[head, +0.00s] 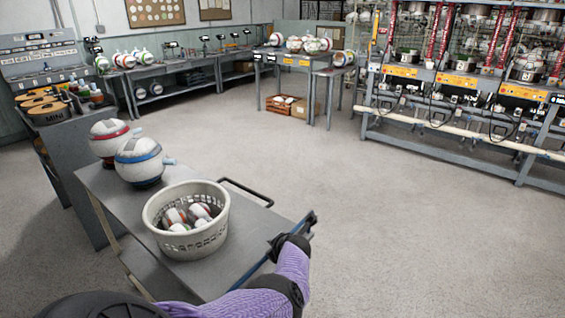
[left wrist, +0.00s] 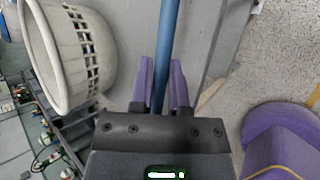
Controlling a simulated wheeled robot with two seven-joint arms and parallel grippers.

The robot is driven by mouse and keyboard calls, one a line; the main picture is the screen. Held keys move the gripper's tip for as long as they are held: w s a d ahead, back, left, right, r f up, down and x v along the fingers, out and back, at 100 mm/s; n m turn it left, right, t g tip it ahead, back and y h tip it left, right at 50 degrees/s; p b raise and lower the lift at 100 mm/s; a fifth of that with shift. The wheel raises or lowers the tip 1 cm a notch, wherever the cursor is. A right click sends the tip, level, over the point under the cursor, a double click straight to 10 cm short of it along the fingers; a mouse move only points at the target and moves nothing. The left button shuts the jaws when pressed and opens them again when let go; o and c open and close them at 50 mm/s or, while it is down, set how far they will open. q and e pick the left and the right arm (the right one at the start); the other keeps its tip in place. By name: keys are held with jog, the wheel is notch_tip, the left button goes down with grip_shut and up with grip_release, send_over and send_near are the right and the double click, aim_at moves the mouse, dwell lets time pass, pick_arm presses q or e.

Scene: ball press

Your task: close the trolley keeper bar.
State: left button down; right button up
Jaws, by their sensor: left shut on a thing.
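The trolley (head: 130,205) is a grey top with a dark handle loop (head: 246,191) on its far side. The keeper bar (head: 250,277) is a thin blue bar along the trolley's right edge. In the left wrist view the blue bar (left wrist: 171,30) runs between the purple fingers of my left gripper (left wrist: 166,75), which is shut on it. In the head view my left gripper (head: 284,243) is at the bar near its far end, partly hidden by my wrist. Whether the bar is latched cannot be told. My right gripper is not in view.
A white basket (head: 170,236) with several white-and-red balls stands on the trolley, close left of the bar. Two larger round vessels (head: 140,160) stand at its far left end. The floor (head: 400,230) to the right is clear. A rack (head: 440,105) stands at the back right.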

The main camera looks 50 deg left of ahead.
pick_arm(q)
jog(key=shift+s+a, duration=0.1)
jog(key=shift+a, duration=0.35)
jog(key=shift+a+r, duration=0.1)
jog(key=c, duration=0.6)
grip_release()
jog(key=p+v, duration=0.9)
jog(key=p, duration=0.1)
jog(key=shift+s+d+r+p, duration=0.15)
jog(key=shift+d+r+p, duration=0.05)
jog(key=shift+d+p, duration=0.15)
